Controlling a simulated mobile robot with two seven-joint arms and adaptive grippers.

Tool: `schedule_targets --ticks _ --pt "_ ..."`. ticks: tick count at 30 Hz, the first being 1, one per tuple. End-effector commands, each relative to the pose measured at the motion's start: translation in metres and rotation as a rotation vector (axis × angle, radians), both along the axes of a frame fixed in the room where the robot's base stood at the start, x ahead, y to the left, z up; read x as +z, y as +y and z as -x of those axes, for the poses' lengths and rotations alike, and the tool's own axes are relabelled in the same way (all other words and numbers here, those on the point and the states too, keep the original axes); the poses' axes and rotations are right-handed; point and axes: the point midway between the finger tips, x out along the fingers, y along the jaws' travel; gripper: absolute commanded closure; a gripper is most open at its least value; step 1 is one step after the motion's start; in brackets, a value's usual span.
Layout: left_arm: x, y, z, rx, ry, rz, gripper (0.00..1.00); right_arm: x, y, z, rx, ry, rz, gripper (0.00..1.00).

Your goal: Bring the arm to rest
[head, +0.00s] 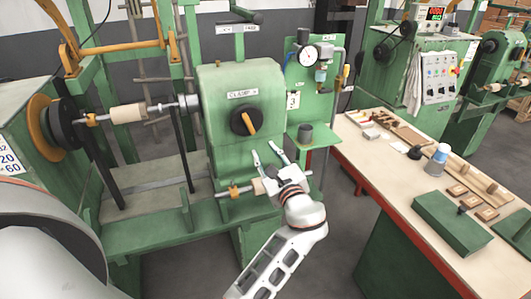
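My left gripper (265,150) is in front of the green winding machine (218,85), below its black dial with an orange handle (244,121). Its two fingers are apart and point up toward the machine's front, with nothing between them. A short bar with an orange collar (234,191) and a pale wooden piece (258,187) lies beside the gripper's body, which hides part of it. I cannot tell whether they touch. My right gripper is not in view.
A spindle with a wooden cylinder (127,113) spans the machine at left. A workbench (390,178) at right holds a green box (452,222) and several small wooden parts.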

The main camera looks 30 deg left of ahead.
Motion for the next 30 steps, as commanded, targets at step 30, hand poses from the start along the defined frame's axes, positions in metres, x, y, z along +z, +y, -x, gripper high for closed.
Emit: schedule_targets --ticks 30 --pt "-0.334 -0.088 0.202 0.066 -0.396 1.863 0.71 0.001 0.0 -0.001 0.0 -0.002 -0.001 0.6"
